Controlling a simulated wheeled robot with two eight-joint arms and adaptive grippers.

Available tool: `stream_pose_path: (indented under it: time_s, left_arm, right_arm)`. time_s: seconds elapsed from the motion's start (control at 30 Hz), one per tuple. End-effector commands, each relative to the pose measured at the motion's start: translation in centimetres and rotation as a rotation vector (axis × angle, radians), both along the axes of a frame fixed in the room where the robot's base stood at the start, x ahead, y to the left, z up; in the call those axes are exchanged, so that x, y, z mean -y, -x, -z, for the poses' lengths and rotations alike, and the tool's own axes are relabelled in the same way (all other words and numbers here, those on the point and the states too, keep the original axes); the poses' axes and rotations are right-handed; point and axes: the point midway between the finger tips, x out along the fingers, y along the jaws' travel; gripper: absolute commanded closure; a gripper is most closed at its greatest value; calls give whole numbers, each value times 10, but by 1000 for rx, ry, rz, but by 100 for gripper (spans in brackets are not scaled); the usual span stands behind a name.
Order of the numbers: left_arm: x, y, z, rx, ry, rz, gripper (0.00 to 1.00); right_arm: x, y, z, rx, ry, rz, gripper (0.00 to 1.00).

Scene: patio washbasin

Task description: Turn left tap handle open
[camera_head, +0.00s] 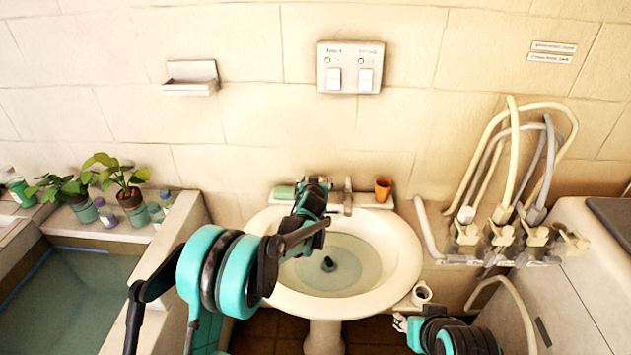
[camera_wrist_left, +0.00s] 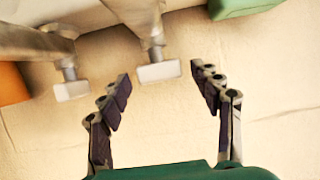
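The washbasin (camera_head: 405,262) holds water with a dark plug in it. My left gripper (camera_head: 314,186) is over its back rim, at the tap, and hides the left tap handle in the head view. In the left wrist view, which is turned over, the left tap handle (camera_wrist_left: 157,73) is a pale flat-ended lever. My left gripper (camera_wrist_left: 161,76) is open, with one finger on each side of this handle and a gap to both. The right tap handle (camera_wrist_left: 71,90) is outside the fingers. My right arm (camera_head: 450,335) shows at the lower right; its gripper cannot be made out clearly.
An orange cup (camera_head: 383,189) stands right of the tap and a green block (camera_head: 284,192) left of it. Potted plants (camera_head: 131,197) and bottles stand on the left ledge. Hoses and valves (camera_head: 500,235) are at the right.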

Motion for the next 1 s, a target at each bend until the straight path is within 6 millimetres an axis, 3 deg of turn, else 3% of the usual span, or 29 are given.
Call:
stream_pose_path:
  time_s: [0.27,0.7,1.0]
  left_arm:
    - [0,5,-3,1,-1,1,36]
    - [2,84,-35,1,0,2,36]
    - [2,110,-46,0,-1,0,36]
  right_arm:
    - [0,0,0,0,0,0,60]
    - [0,0,0,0,0,0,60]
    - [0,0,0,0,0,0,60]
